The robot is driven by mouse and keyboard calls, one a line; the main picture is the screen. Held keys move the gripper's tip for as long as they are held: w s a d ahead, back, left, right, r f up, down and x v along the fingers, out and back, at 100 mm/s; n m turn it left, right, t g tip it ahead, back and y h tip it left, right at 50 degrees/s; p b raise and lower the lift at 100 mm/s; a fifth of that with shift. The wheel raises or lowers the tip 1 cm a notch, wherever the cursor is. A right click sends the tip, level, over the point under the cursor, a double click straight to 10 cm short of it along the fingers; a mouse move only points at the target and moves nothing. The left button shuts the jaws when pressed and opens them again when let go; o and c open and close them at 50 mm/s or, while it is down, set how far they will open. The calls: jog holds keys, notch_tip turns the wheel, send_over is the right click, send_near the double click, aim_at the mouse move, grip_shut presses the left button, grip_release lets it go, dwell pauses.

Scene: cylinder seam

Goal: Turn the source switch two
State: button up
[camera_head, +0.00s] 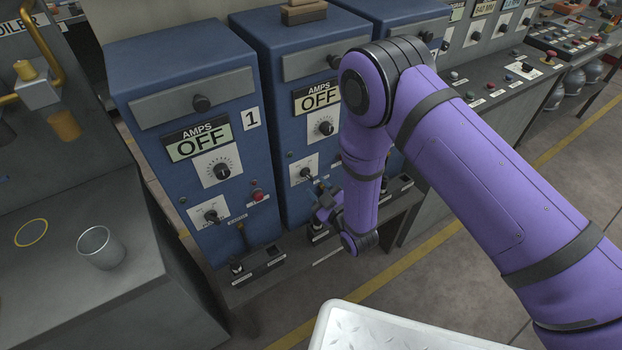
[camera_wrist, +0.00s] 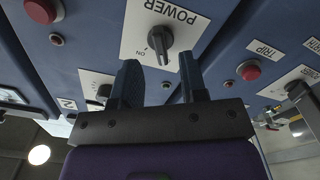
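The second blue cabinet (camera_head: 283,95) stands in the middle of the head view, with a lit display reading AMPS OFF. Its small dark switch (camera_head: 306,173) sits on a white plate low on the front. In the head view my gripper (camera_head: 322,192) is partly hidden by my arm.
Cabinet 1 (camera_head: 185,110) stands at the left, also reading OFF. In the wrist view, red buttons (camera_wrist: 249,70) and a TRIP label lie near the knob. A metal cup (camera_head: 100,248) stands on the left bench.

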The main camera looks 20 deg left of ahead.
aim_at(311, 179)
jog(key=shift+x, duration=2.25)
grip_shut()
